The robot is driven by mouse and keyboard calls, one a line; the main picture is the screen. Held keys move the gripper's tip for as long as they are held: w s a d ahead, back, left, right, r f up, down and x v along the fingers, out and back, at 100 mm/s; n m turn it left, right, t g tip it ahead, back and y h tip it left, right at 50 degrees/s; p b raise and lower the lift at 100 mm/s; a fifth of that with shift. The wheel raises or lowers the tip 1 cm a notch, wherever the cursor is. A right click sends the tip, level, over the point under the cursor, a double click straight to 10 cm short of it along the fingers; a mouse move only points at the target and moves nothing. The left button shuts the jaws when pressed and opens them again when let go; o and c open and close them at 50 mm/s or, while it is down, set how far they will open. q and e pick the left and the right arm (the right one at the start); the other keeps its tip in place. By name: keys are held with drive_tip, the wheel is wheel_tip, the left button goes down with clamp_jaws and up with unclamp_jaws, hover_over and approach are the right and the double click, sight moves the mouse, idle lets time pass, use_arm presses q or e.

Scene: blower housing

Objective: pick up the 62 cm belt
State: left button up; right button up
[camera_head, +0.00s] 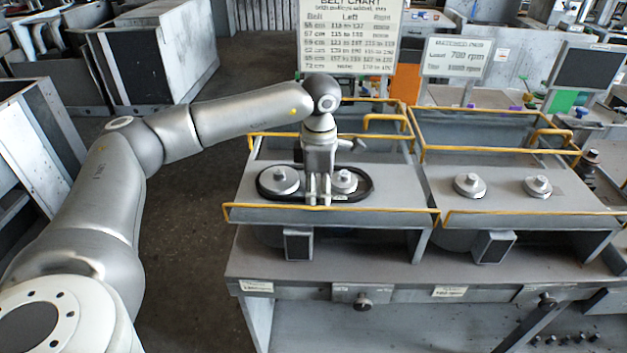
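A black belt (268,195) loops around two grey pulleys, the left pulley (279,180) and the right pulley (343,180), on top of the left blower housing (395,195). Its length marking is not readable here, so I cannot tell whether it is the 62 cm belt. My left gripper (319,197) points down between the two pulleys, with its fingertips at the near run of the belt. The fingers stand close together; whether they grip the belt is unclear. My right gripper is out of view.
Yellow rails (330,215) edge the housings. The right housing (505,200) carries two pulleys (470,185) without a belt. A belt chart board (348,40) and a speed sign (457,57) stand behind. A dark stacked post (590,160) is at the right.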

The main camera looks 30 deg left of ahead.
use_arm(q)
drive_tip(key=shift+c, duration=0.3)
clamp_jaws()
drive_tip(key=shift+r, duration=0.15)
drive_tip(key=shift+r+b, duration=0.5)
drive_tip(key=s+d+r+p, duration=0.1)
drive_tip(key=s+r+p, duration=0.1)
drive_tip(key=s+r, duration=1.2)
wheel_tip(320, 180, up, 3)
drive_tip(key=shift+d+f, duration=0.1)
drive_tip(key=shift+d, duration=0.15)
